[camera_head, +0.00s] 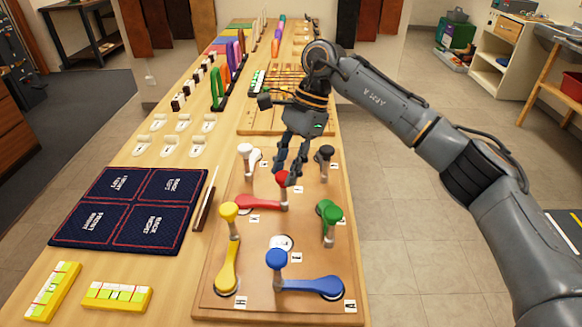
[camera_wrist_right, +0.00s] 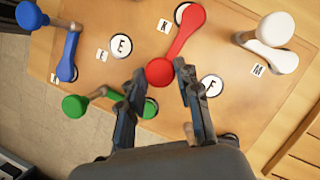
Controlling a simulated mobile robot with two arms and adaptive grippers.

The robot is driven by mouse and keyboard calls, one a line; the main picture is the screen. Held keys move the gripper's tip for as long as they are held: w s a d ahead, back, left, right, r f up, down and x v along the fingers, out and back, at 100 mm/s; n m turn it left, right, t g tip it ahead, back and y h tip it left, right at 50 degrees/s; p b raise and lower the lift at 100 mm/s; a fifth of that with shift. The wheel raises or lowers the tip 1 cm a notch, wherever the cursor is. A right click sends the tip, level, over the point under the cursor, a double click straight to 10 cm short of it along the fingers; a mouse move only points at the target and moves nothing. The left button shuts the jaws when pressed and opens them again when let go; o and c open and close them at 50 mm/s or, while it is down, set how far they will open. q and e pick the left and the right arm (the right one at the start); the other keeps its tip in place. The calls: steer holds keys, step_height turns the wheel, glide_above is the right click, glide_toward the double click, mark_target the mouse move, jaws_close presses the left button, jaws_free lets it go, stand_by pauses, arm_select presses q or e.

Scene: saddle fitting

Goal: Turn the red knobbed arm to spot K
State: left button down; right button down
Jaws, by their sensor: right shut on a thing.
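The red knobbed arm (camera_head: 262,202) lies on the wooden board (camera_head: 213,287). Its round red knob (camera_wrist_right: 159,72) stands up at the narrow end. My right gripper (camera_wrist_right: 160,88) reaches down from above with one finger on each side of this knob and is shut on it. The wide end of the red arm (camera_wrist_right: 191,18) partly covers a pale disc, and the K label (camera_wrist_right: 165,25) is beside that end. The knob appears between the discs marked E (camera_wrist_right: 121,45) and F (camera_wrist_right: 210,85) in the right wrist view. My left gripper is not in view.
Other knobbed arms stand around it: yellow (camera_head: 228,265), blue (camera_head: 310,285), green (camera_head: 329,222), white (camera_head: 246,155) and black (camera_head: 325,158). A dark blue mat (camera_head: 130,210) and yellow blocks (camera_head: 117,295) lie left of the board. Floor is open to the right.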

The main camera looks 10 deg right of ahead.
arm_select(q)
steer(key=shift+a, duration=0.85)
arm_select(e)
steer(key=shift+n, duration=0.5)
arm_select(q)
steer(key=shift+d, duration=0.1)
arm_select(e)
steer(key=c, duration=0.9)
jaws_free()
steer(key=shift+c, duration=0.2)
steer(key=shift+r, duration=0.1)
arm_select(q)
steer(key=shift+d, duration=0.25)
arm_select(e)
steer(key=v, duration=1.1)
steer(key=shift+w+r, duration=0.3)
steer(key=shift+r, duration=0.05)
